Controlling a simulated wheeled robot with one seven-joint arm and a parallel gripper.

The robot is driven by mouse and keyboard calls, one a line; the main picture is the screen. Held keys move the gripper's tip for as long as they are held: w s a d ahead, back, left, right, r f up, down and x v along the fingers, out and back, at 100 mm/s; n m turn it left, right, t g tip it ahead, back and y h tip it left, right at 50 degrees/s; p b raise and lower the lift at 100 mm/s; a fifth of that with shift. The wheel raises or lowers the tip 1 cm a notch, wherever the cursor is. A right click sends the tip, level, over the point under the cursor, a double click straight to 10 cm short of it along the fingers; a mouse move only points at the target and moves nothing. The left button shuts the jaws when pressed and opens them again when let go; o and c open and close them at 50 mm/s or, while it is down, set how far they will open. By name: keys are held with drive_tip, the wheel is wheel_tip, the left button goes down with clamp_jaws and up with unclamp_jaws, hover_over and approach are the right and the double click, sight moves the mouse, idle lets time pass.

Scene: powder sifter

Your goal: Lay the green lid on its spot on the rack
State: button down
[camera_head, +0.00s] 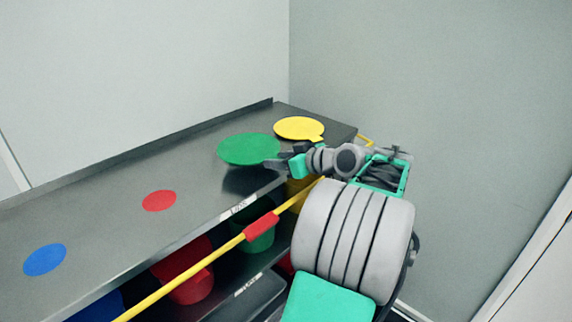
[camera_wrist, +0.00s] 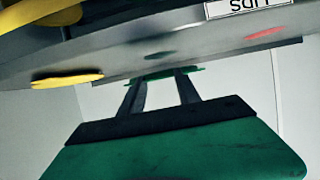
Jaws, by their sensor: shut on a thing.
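The green lid (camera_head: 247,149) is a flat round disc held roughly level above the rack top (camera_head: 205,178). A dark reflection shows on the metal below it, so it looks clear of the surface. My gripper (camera_head: 284,162) is shut on the lid's near right edge. In the wrist view, which is upside down, my fingers (camera_wrist: 162,78) reach to the lid, seen almost edge-on as a thin green strip (camera_wrist: 178,70). A dark green patch (camera_wrist: 158,55) shows on the rack beyond it. I cannot tell whether it is the green spot or a reflection.
A yellow lid (camera_head: 299,128) lies at the rack's far end, close to the green lid. A red spot (camera_head: 159,201) and a blue spot (camera_head: 45,260) are bare. Coloured bins, including a red bin (camera_head: 188,286), stand below. A yellow bar (camera_head: 172,286) crosses in front.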

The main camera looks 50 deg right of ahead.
sight(269, 157)
drive_tip(key=x, duration=0.2)
drive_tip(key=b+x, duration=0.1)
drive_tip(key=x, duration=0.1)
drive_tip(key=shift+w+r, duration=0.15)
drive_tip(key=shift+r, duration=0.2)
drive_tip(key=shift+w+f+b, duration=0.3)
drive_tip(key=shift+f+b, duration=0.4)
drive_tip(key=shift+f, duration=0.1)
drive_tip(key=shift+f+b, duration=1.05)
drive_tip(key=c, duration=0.8)
unclamp_jaws()
drive_tip(key=shift+o, duration=0.2)
drive_tip(key=shift+s, duration=0.15)
drive_tip(key=b+v, duration=0.1)
drive_tip(key=v, duration=0.6)
drive_tip(key=shift+s+r, duration=0.2)
drive_tip(key=shift+s, duration=0.1)
